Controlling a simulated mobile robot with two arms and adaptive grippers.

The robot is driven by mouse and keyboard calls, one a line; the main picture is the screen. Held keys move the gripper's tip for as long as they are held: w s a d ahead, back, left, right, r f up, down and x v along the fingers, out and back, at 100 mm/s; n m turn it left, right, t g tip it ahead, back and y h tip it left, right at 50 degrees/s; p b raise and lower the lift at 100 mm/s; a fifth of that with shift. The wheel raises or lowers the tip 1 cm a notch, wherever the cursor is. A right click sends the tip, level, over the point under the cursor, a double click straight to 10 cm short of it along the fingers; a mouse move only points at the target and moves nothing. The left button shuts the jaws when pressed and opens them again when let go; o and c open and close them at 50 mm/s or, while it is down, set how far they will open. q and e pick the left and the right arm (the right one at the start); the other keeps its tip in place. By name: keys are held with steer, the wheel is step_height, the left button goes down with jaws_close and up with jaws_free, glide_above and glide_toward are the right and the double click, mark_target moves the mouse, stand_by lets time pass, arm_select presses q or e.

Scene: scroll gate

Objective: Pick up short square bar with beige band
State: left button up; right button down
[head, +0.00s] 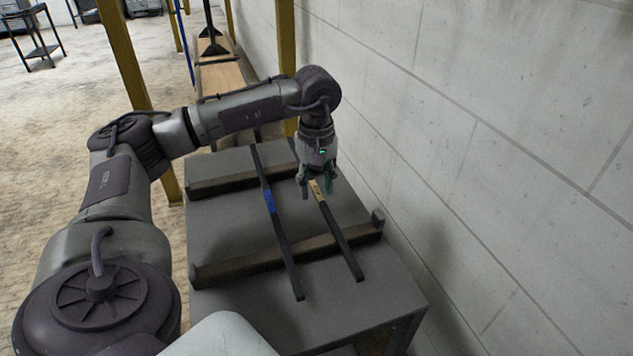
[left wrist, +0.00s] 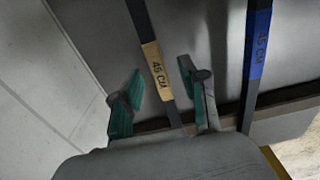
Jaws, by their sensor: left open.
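The short square bar with the beige band (head: 338,238) is dark and lies across two wooden rails on the grey table. My left gripper (head: 318,188) is open above the band, pointing down. In the left wrist view the bar passes between the open fingers of the gripper (left wrist: 157,98), with no visible grip on it. My right gripper is not in view.
A second dark bar with a blue band (head: 269,201) lies to the left, on the same rails (head: 235,268). The grey table (head: 225,235) stands close to a block wall (head: 480,150) on the right. Yellow posts (head: 131,60) stand behind it.

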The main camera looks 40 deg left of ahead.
arm_select(q)
jaws_close()
steer(key=shift+r, duration=0.1)
stand_by(0.6)
